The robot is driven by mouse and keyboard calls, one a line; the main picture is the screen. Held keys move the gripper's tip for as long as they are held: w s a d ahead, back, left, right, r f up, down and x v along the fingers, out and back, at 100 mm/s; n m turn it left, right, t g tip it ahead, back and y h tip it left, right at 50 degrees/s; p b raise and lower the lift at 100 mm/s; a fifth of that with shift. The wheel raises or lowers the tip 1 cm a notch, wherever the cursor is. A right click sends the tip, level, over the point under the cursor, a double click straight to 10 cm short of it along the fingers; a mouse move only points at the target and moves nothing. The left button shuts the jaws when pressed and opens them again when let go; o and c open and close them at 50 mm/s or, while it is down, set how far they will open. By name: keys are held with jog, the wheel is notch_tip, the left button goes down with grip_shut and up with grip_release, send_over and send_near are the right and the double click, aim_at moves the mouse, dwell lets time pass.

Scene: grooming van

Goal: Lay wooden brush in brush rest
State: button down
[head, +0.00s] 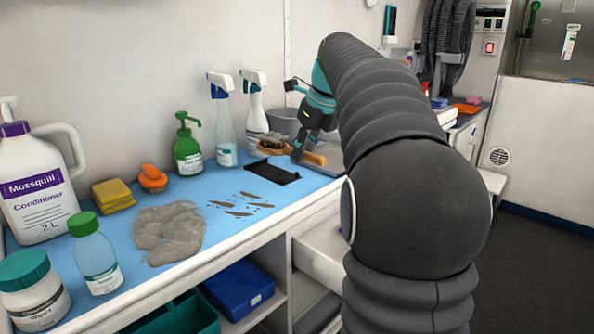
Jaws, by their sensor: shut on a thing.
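My gripper (299,153) is at the far end of the blue counter, pointing down and shut on the wooden brush (314,159). The tan wood shows on the right of the fingers. On their left is a tan and dark bristly part (271,146), seemingly of the same brush; the fingers hide the middle. A flat black holder (272,172), which looks like the brush rest, lies on the counter just in front and to the left of my gripper. The brush appears behind and above it; I cannot tell whether they touch.
Spray bottles (222,120) and a green pump bottle (187,147) stand along the wall. Grey fur (168,232) and brown clippings (240,205) lie nearer. A grey bucket (284,122) stands behind my gripper. My arm hides part of the counter's right side.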

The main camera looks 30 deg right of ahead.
jog(key=shift+w+a+f, duration=0.45)
jog(key=shift+w, duration=0.1)
jog(key=shift+f+b, duration=0.5)
jog(key=shift+f, duration=1.5)
jog(key=shift+f, duration=0.1)
jog(key=c, duration=1)
grip_release()
jog(key=p+v, duration=0.2)
jog(key=v, duration=1)
jog(key=shift+w, duration=0.1)
